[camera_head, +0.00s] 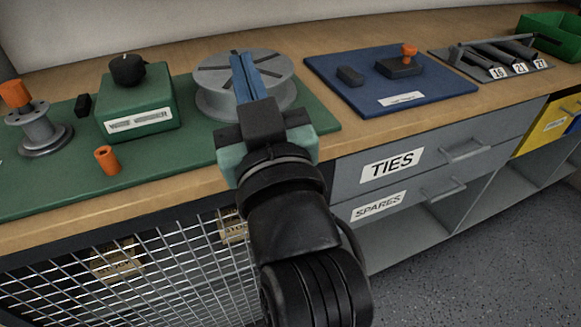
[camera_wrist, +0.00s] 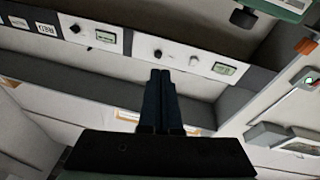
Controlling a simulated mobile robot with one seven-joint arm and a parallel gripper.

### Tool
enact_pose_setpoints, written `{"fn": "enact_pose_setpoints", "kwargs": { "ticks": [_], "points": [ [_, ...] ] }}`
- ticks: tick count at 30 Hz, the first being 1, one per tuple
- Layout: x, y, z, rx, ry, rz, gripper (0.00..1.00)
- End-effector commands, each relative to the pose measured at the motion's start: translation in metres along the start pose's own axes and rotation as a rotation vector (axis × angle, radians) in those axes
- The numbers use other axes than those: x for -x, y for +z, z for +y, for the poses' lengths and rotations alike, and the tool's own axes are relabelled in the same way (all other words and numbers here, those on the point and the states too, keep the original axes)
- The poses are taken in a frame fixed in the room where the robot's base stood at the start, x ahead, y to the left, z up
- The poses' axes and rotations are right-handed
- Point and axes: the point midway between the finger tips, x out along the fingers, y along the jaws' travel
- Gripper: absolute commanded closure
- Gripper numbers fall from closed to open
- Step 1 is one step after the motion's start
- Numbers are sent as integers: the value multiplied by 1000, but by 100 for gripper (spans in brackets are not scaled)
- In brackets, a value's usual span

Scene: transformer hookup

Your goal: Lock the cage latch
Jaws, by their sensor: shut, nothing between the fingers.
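The cage (camera_head: 165,285) is a wire mesh front under the bench at the lower left of the head view. I cannot make out its latch; my arm covers the mesh's right side. My gripper (camera_head: 240,58) is above the bench, its blue fingers together and empty, appearing in front of a round grey slotted turntable (camera_head: 215,100). I cannot tell its exact height. In the wrist view the dark fingers (camera_wrist: 160,74) are side by side, pointing at wall panels, with no cage in sight.
Tan boxes (camera_head: 115,261) show behind the mesh. The bench holds a green block (camera_head: 150,97), a grey spool stand (camera_head: 40,133), an orange cylinder (camera_head: 107,160) and a blue board (camera_head: 345,95). Drawers (camera_head: 440,172) with handles are right of my arm. Grey floor (camera_head: 480,265) is clear.

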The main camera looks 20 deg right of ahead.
Motion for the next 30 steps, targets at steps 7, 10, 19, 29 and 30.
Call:
{"fn": "enact_pose_setpoints", "kwargs": {
  "ticks": [7,10,19,29,30],
  "points": [
    [56,140,42,9,-43,-454,100],
    [92,180,47,-15,-74,-584,100],
    [171,236,44,-92,-144,-787,100],
    [181,243,42,-104,-155,-807,100],
    [181,243,42,-103,-155,-807,100]
  ]
}}
